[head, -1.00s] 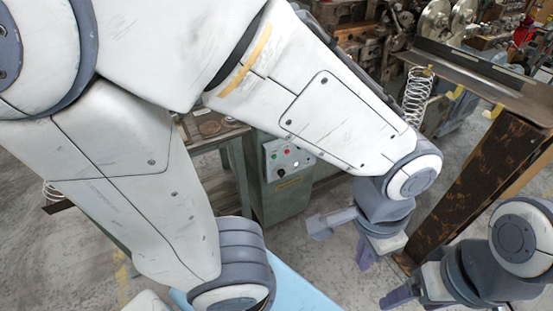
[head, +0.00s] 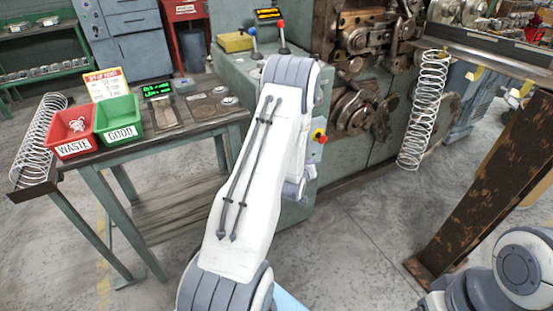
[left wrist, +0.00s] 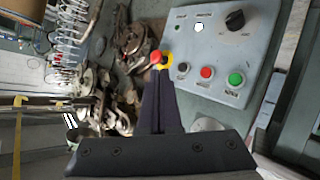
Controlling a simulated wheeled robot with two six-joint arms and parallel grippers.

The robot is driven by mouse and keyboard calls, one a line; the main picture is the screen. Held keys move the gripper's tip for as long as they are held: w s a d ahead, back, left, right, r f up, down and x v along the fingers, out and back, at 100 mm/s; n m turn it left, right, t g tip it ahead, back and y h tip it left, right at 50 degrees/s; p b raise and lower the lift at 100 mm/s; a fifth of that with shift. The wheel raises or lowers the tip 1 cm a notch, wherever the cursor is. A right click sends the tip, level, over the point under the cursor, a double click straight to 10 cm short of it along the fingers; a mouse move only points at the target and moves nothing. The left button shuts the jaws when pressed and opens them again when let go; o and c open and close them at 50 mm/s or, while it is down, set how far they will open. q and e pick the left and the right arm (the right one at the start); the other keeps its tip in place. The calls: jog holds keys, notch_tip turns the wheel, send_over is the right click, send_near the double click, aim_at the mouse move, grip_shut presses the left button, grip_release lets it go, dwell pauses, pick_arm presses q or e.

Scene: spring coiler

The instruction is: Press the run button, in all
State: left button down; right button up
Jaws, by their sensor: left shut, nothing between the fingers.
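The grey control panel (left wrist: 217,42) shows in the left wrist view, with a green button (left wrist: 236,78), a red button (left wrist: 207,73), a dark button (left wrist: 181,68) and a black knob (left wrist: 235,20). The labels are too small to read, so I cannot tell which says run. A red emergency stop on a yellow base (left wrist: 165,60) is at the panel's left; it also shows in the head view (head: 318,135). My left gripper (left wrist: 159,82) is shut and empty, its tips pointing near the emergency stop, left of the green button. In the head view my left arm hides most of the panel. My right gripper is out of view.
A table (head: 160,135) at left holds red (head: 72,145) and green (head: 118,131) bins. The coiler machine (head: 375,60) stands behind the panel. The floor between is clear.

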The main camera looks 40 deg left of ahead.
pick_arm(q)
jog(key=s+a+f+n+t+y+b, duration=0.1)
jog(key=s+a+f+n+y, duration=0.1)
jog(key=a+f, duration=0.2)
jog(key=shift+s+a, duration=0.3)
jog(key=shift+a, duration=0.65)
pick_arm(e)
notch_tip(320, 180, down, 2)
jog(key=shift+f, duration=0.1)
pick_arm(q)
jog(key=w+a+b, duration=0.1)
jog(key=w+a, duration=0.2)
jog(key=a, duration=0.5)
jog(key=shift+w+b, duration=0.2)
jog(key=shift+b, duration=0.1)
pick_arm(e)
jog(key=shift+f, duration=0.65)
pick_arm(q)
jog(key=shift+a, duration=0.2)
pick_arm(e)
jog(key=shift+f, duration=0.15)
pick_arm(q)
jog(key=shift+w+a, duration=0.15)
jog(key=shift+a, duration=0.1)
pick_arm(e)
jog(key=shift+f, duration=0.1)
